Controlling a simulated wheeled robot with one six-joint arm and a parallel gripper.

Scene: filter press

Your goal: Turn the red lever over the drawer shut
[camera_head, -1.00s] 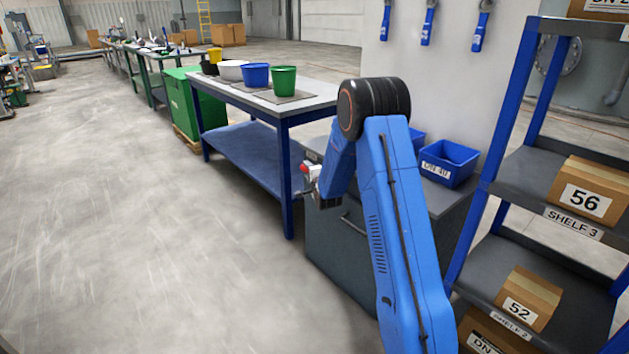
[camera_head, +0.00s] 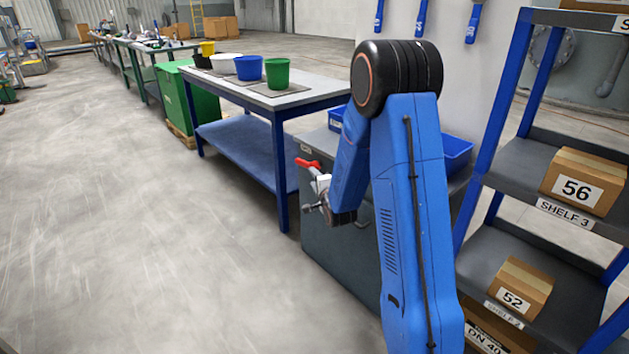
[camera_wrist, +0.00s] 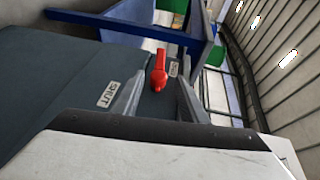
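The red lever (camera_head: 308,163) shows at the upper left of the grey drawer cabinet (camera_head: 335,262) in the head view, with its handle pointing left. In the wrist view the red lever (camera_wrist: 158,66) stands near the picture's middle, pointing up. A SHUT label (camera_wrist: 107,95) lies to its left on the dark face, and a smaller label (camera_wrist: 173,69) lies close at its right. My gripper (camera_wrist: 162,82) is open, one finger on each side of the lever's lower end. I cannot tell whether either finger touches it. The lever's base is partly hidden.
A blue-framed table (camera_head: 283,122) with several buckets stands left of the cabinet. Blue bins (camera_head: 455,150) sit on the cabinet top. A blue shelf rack (camera_head: 500,130) with boxes stands close on the right. The floor at left is clear.

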